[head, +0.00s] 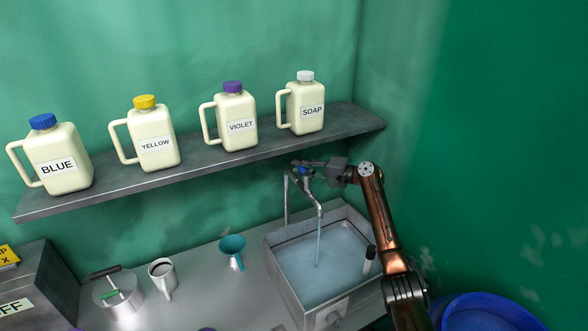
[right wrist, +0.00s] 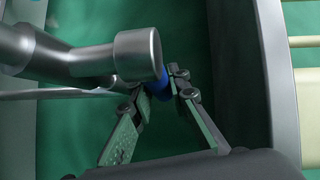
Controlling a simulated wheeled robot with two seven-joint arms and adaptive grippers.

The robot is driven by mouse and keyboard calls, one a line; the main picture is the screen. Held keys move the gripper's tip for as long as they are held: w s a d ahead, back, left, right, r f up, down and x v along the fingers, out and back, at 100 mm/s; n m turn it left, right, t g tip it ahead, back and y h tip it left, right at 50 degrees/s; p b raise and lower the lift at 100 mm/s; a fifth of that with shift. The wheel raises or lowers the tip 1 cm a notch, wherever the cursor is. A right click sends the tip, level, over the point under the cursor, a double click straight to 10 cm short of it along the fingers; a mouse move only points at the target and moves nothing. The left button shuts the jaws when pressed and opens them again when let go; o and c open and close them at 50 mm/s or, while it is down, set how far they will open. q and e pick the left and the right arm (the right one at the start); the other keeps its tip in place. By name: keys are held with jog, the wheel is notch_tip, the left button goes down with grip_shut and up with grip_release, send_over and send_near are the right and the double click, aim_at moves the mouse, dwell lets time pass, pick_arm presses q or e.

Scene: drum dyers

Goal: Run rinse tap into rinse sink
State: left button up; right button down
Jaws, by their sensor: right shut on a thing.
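The rinse tap (head: 313,203) is a grey metal spout on a pipe at the back of the rinse sink (head: 350,298). A thin stream of water falls from the spout into the sink, which holds pale blue-grey water. My right gripper (head: 302,172) is at the top of the tap, shut on its blue handle. In the right wrist view, the blue handle (right wrist: 161,85) sits between the fingertips of my right gripper (right wrist: 160,88), partly hidden by the tap's metal body (right wrist: 137,55). My left gripper is not in view.
A shelf (head: 180,177) above holds jugs marked blue (head: 57,167), yellow (head: 156,145), violet (head: 241,127) and soap (head: 312,112). A blue tub (head: 490,312) stands at the lower right.

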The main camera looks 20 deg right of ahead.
jog(key=shift+f, duration=0.3)
jog(key=c, duration=2.2)
grip_release()
jog(key=o, duration=0.4)
jog(key=shift+r, duration=0.2)
jog(key=v, duration=0.6)
jog(key=shift+s+d+f, duration=0.1)
jog(key=shift+s+d, duration=0.1)
jog(key=shift+s, duration=0.1)
jog(key=shift+d, duration=0.15)
jog(key=shift+c, duration=0.4)
